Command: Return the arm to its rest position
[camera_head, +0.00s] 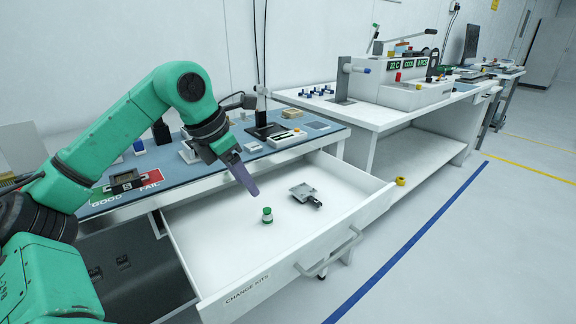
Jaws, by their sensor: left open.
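My left arm is green and comes in from the left, bent high over the workbench. Its left gripper (246,182) hangs tilted downward above the left side of the open drawer (220,231), and nothing shows between its fingers. A small vial with a green cap (267,215) stands in the drawer, below and right of the gripper and apart from it. A grey metal part with a dark handle (305,195) lies further right in the drawer. My right gripper is not in view.
The drawer, labelled CHANGE KITS, juts out from the blue-topped bench (225,163). A red and green GOOD/FAIL plate (128,185) and small devices sit on the bench. A white test machine (405,92) stands on the table behind. Open floor (450,240) lies to the right.

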